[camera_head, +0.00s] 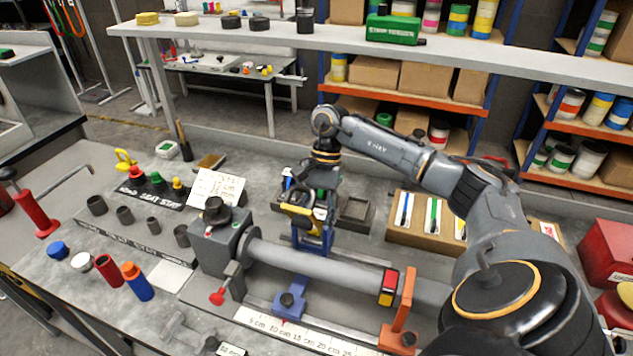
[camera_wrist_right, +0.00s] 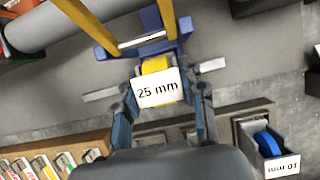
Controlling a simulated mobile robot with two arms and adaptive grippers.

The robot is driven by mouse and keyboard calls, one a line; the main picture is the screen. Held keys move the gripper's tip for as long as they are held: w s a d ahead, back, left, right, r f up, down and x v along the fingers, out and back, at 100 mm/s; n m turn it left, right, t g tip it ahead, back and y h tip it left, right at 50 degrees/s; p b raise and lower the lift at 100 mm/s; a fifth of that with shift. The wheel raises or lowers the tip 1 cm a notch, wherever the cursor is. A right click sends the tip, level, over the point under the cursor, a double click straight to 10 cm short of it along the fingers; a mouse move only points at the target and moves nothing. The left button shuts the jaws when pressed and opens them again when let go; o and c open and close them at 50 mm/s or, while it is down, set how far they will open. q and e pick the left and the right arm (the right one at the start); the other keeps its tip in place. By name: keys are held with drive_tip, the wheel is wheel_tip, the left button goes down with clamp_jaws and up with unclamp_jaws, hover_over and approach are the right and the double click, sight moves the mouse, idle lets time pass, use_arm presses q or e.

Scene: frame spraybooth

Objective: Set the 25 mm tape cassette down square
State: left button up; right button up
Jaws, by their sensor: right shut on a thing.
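The 25 mm tape cassette (camera_wrist_right: 156,90), with a white label and a yellow roll, sits between the two fingers of my right gripper (camera_wrist_right: 163,98) in the wrist view. The gripper is shut on it. Behind the cassette is a blue stand (camera_wrist_right: 112,50) with two yellow uprights; I cannot tell whether the cassette touches it. In the head view my right gripper (camera_head: 316,192) points down beside the blue stand (camera_head: 318,241), and the cassette is hard to make out. My left gripper is not in view.
A dark compartment tray (camera_head: 356,212) lies right of the gripper; a blue 10 mm cassette (camera_wrist_right: 268,143) shows in the wrist view. A grey roller (camera_head: 320,268) spans the bench front. A cardboard box of strips (camera_head: 425,243) stands right. Bare bench lies behind the tray.

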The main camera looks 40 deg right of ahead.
drive_tip(key=shift+f+b, duration=0.2)
drive_tip(key=shift+b, duration=0.1)
idle(0.4)
drive_tip(key=o, duration=1.3)
drive_tip(key=shift+o, duration=0.3)
drive_tip(key=o, duration=0.4)
drive_tip(key=shift+r, duration=0.1)
drive_tip(key=shift+r+p, duration=1.3)
drive_tip(key=shift+r, duration=1.65)
